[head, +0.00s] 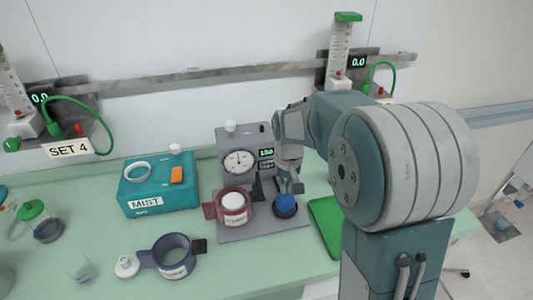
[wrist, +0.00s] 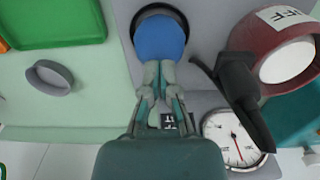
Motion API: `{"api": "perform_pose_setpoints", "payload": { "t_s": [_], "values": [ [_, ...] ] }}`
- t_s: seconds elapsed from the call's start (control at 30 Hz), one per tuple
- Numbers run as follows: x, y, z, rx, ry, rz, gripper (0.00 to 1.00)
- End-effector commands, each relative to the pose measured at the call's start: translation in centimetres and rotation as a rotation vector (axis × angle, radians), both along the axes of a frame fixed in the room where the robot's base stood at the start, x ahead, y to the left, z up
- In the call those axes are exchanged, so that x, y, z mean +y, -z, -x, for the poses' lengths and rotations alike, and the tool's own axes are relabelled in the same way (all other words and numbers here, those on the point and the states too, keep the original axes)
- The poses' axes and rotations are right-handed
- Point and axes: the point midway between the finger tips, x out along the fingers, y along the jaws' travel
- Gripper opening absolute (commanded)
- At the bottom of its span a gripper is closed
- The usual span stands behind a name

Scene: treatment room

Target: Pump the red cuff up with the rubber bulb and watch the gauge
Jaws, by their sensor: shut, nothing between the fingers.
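The rubber bulb (head: 285,207) is blue and sits in a dark round holder on the grey gauge stand. In the wrist view the bulb (wrist: 159,38) is just beyond my fingertips. My gripper (head: 290,187) is shut and empty, pointing down at the bulb; its tips (wrist: 159,72) overlap the bulb's edge, and I cannot tell whether they press it. The red cuff (head: 235,217) stands left of the bulb around a white cylinder. The round gauge (head: 238,162) behind has a red needle and a green digital display (head: 266,153), too small to read surely. The gauge (wrist: 232,138) also shows in the wrist view.
A black upright part (wrist: 238,85) stands close to the bulb, between cuff and gauge. A green tray (head: 325,222) lies right of the stand. A teal MIST box (head: 145,198) and a navy cuff (head: 178,245) are left. Bare bench lies in front.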

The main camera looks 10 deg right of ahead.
Motion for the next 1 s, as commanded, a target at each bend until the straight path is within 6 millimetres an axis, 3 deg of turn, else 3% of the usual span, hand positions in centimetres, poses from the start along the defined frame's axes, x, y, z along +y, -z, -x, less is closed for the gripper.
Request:
{"api": "perform_pose_setpoints", "payload": {
  "t_s": [0.5, 1.0],
  "values": [
    [0.0, 2.1, 0.0, 0.001, 0.0, 0.0, 0.0],
    [0.0, -0.1, 0.0, 0.0, 0.0, 0.0, 0.0]
  ]
}}
